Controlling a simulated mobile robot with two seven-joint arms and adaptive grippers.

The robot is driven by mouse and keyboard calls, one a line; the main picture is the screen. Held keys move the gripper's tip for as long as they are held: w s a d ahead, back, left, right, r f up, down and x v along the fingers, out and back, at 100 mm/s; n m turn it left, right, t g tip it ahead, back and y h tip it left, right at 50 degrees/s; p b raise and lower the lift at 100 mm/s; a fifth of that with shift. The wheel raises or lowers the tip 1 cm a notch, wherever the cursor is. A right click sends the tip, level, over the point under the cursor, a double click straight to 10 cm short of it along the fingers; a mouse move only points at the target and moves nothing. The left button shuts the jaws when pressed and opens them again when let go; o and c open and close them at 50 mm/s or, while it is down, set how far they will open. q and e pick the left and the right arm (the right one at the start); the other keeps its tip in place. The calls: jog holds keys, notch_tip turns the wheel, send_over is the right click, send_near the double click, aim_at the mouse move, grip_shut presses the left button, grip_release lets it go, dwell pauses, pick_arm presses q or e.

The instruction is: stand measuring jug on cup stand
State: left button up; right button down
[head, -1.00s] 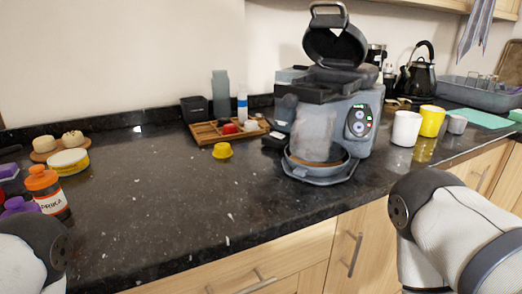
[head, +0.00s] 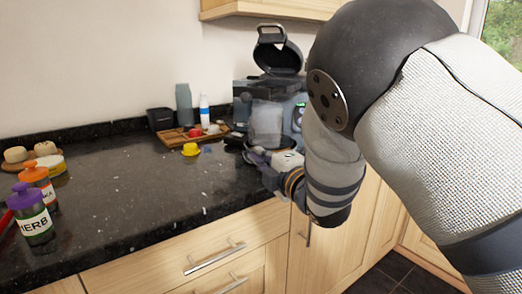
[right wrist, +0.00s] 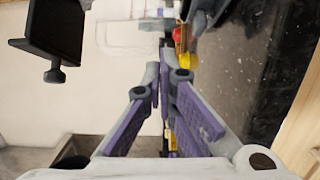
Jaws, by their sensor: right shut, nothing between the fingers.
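A clear, hazy jug (head: 266,124), which looks like the measuring jug, stands upright at the front of the grey machine. The cup stand under it is mostly hidden behind my right gripper (head: 258,157), so I cannot tell how the jug's foot sits. My right gripper is low in front of the machine, close to the jug. In the right wrist view its purple-padded fingers (right wrist: 166,82) are shut with nothing between them. A faint clear outline lies beyond them; I cannot tell if it is the jug. My left gripper is out of view.
The grey machine (head: 264,90) has its lid up. A wooden tray (head: 180,138) with small items and a yellow cup (head: 190,149) are left of it. A herb jar (head: 34,222) and an orange-lidded jar (head: 38,178) stand at the left. The middle counter is clear.

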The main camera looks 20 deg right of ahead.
aim_at(271, 142)
jog(key=w, duration=0.1)
jog(key=w+d, duration=0.1)
jog(key=w, duration=0.2)
jog(key=shift+d+f, duration=0.15)
jog(key=shift+d, duration=0.1)
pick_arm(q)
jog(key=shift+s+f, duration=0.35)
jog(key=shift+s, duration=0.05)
pick_arm(e)
jog(key=shift+w+d, duration=0.25)
